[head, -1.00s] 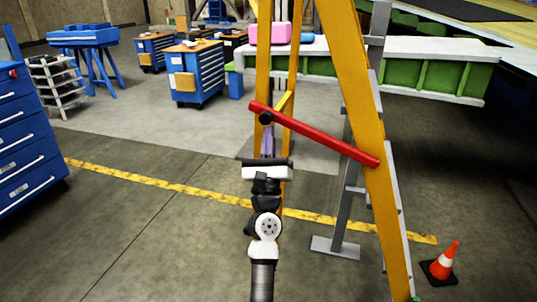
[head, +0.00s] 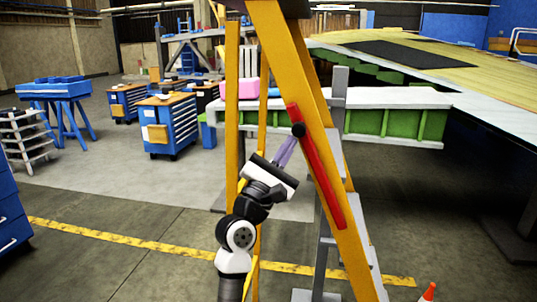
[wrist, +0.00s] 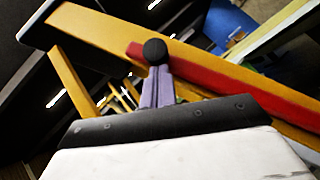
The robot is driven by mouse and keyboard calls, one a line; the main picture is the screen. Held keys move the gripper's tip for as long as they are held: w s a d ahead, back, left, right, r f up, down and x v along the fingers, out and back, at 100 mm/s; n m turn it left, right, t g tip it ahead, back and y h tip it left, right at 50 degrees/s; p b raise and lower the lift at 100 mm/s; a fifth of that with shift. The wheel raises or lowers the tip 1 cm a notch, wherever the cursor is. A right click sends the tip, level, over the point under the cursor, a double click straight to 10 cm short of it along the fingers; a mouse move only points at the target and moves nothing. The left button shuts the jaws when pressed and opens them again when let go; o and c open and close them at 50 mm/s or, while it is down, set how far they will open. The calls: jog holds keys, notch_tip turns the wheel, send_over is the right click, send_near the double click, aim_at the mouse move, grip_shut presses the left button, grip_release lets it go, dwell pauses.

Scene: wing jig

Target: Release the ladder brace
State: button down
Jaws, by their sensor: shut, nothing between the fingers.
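The ladder brace is a red bar (head: 319,175) lying along the right yellow rail of the stepladder (head: 268,40), steeply tilted, its upper end free of the left rail. It also shows in the wrist view (wrist: 225,76). A round black knob (head: 298,130) sits near the bar's upper end and shows in the wrist view (wrist: 154,51). My gripper (head: 290,141) has its purple fingers close together at the knob, shut with nothing held. In the wrist view the fingertips (wrist: 157,70) are right by the knob; I cannot tell whether they touch it.
A green and white wing section (head: 395,125) stands behind the ladder. An orange cone (head: 429,292) is at the lower right. Blue tool cabinets (head: 168,128) and a blue stand (head: 55,92) are at the back left.

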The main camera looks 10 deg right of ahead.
jog(key=shift+s+d+r+m+g+h+p, duration=0.2)
jog(key=shift+d+r+m+g, duration=0.25)
jog(key=shift+d+m, duration=0.15)
jog(key=shift+s+d+r+m+g+h+p, duration=0.1)
jog(key=shift+s+d+r+m+g+p, duration=0.1)
jog(key=shift+d+r+m+g, duration=0.3)
jog(key=shift+s+d, duration=0.15)
jog(key=shift+d, duration=0.2)
jog(key=f+b, duration=0.1)
jog(key=a+f+b, duration=0.1)
jog(key=f+b, duration=0.1)
jog(key=w+a+f+b, duration=0.1)
jog(key=shift+a+f+b, duration=0.2)
jog(key=shift+f+b, duration=0.05)
jog(key=shift+b, duration=0.15)
jog(key=b, duration=0.3)
send_near(302, 141)
jog(key=shift+t, duration=0.25)
jog(key=v, duration=0.5)
jog(key=shift+w+a, duration=0.2)
jog(key=shift+a, duration=0.2)
